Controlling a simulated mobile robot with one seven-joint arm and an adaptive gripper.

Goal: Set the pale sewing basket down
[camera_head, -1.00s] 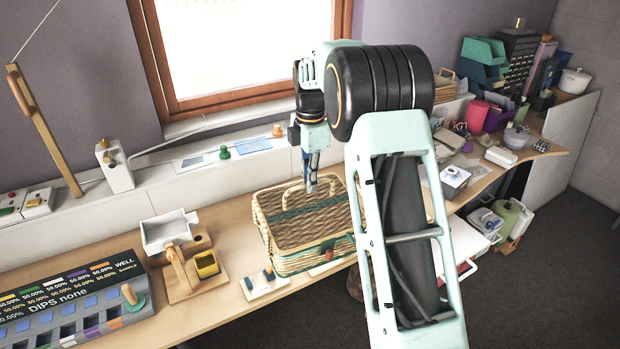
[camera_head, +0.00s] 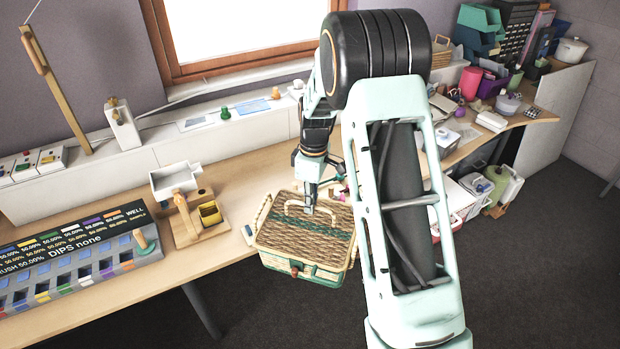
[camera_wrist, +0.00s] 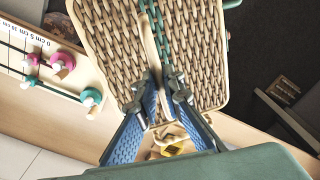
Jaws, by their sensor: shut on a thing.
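The pale sewing basket (camera_head: 290,232) is woven wicker with a green stripe over its lid and green trim at its front. My gripper (camera_head: 310,208) is shut on its arched handle from above. The basket looks level and overlaps the table's front edge, with its front part against the dark floor. I cannot tell how high its underside is. In the wrist view, the blue fingers of my gripper (camera_wrist: 165,90) close on the handle, and the woven lid (camera_wrist: 117,45) fills the upper middle.
The wooden table (camera_head: 225,205) has bare room left of the basket. A ruler board with pink knobs (camera_wrist: 63,60) lies beside the basket. Clutter fills the table's right end.

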